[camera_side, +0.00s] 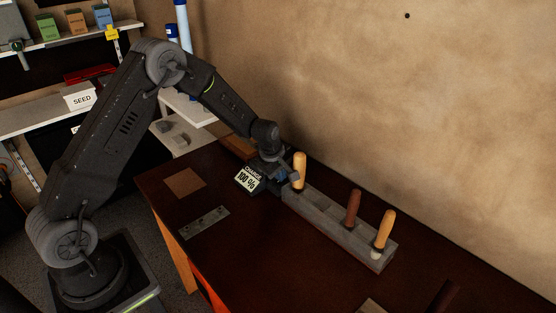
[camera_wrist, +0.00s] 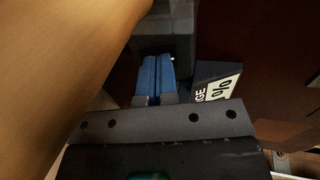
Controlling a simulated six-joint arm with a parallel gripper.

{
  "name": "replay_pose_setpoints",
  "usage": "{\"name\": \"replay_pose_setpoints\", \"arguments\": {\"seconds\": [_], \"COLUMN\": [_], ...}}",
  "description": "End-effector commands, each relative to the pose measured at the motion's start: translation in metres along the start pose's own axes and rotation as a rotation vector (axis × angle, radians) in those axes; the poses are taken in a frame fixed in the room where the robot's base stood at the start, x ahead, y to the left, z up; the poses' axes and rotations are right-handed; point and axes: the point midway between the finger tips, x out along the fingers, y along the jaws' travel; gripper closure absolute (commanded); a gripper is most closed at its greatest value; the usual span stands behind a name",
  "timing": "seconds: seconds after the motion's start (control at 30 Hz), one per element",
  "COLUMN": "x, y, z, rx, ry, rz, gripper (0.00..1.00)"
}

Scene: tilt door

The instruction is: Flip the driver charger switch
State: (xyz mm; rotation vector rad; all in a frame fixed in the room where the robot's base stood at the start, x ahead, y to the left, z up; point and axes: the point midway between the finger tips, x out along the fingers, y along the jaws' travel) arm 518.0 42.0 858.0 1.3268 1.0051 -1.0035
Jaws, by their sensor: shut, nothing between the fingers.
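The charger's display (camera_side: 248,180), a dark box with a white panel reading "CHARGE 100 %", stands on the dark brown table near the wall. Part of it also shows in the wrist view (camera_wrist: 222,86), just right of my gripper's fingers. My gripper (camera_side: 293,178) is low at the charger, beside a tan wooden handle. In the wrist view, the blue fingers of my gripper (camera_wrist: 153,78) are together with nothing between them, pointing at a dark grey body. I cannot make out the switch; the gripper and shadow cover that area. Whether the fingers touch the charger cannot be told.
A grey rack (camera_side: 340,230) runs along the wall, holding upright tools with a tan handle (camera_side: 300,168), a brown handle (camera_side: 352,207) and an orange handle (camera_side: 384,230). A metal plate (camera_side: 204,223) and a brown square (camera_side: 185,182) lie left.

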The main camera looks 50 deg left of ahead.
Motion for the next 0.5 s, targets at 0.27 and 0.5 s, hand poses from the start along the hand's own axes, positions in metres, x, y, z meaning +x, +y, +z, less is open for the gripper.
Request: {"name": "replay_pose_setpoints", "arguments": {"seconds": [0.27, 0.5], "x": [-0.057, -0.106], "y": [0.008, 0.008], "z": [0.001, 0.001], "rx": [0.002, 0.0], "ry": [0.005, 0.004], "rz": [0.027, 0.026], "gripper": [1.0, 1.0]}}
